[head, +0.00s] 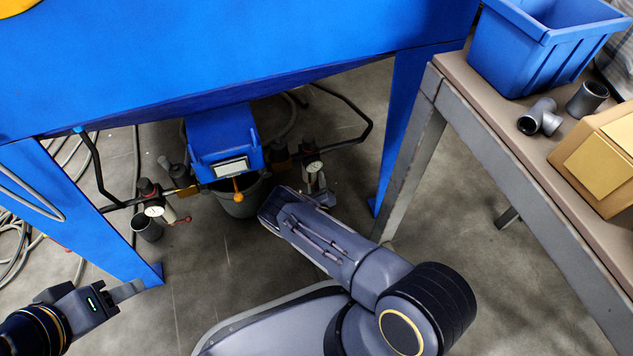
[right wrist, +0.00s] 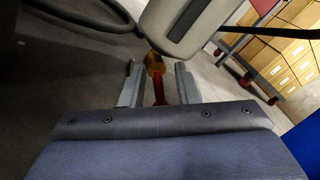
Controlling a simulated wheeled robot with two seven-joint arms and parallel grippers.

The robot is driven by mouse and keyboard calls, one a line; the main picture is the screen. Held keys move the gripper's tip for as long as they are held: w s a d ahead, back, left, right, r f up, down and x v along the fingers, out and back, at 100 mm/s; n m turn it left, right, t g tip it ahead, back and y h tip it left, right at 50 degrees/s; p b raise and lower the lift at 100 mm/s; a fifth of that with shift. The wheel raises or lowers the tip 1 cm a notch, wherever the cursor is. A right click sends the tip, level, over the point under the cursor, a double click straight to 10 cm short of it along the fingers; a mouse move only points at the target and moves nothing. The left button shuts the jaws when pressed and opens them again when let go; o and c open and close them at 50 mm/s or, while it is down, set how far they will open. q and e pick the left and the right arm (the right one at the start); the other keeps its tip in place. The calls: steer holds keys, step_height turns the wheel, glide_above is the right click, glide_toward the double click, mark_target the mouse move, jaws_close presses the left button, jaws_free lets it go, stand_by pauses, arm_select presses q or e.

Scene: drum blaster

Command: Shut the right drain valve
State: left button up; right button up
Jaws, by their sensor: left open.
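In the right wrist view the red handle (right wrist: 159,90) of the right drain valve hangs below a brass fitting (right wrist: 154,63), beside a pale rounded bowl (right wrist: 190,25). My right gripper (right wrist: 158,85) is open, its two grey fingers on either side of the red handle with gaps showing. In the head view my right arm covers this valve; the right gauge (head: 314,167) shows just above it. The left drain valve's red handle (head: 184,220) is by the left gauge (head: 154,211). My left gripper (head: 128,290) is open and empty at the lower left.
The blue machine (head: 250,50) overhangs the valves, with its leg (head: 398,130) right of my right arm. A grey bucket (head: 240,203) stands beneath. A workbench (head: 500,125) at the right holds a blue bin (head: 540,50), pipe fittings and a cardboard box (head: 600,165). Hoses lie at the left.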

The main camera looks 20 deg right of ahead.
jaws_close()
steer(key=n, duration=0.2)
steer(key=r+n+t, duration=0.1)
steer(key=n, duration=0.2)
steer(key=shift+d+r+n, duration=0.15)
steer(key=shift+d+n, duration=0.25)
jaws_free()
steer(key=v, duration=0.7)
steer(key=shift+s, duration=0.25)
steer(key=shift+o, duration=0.3)
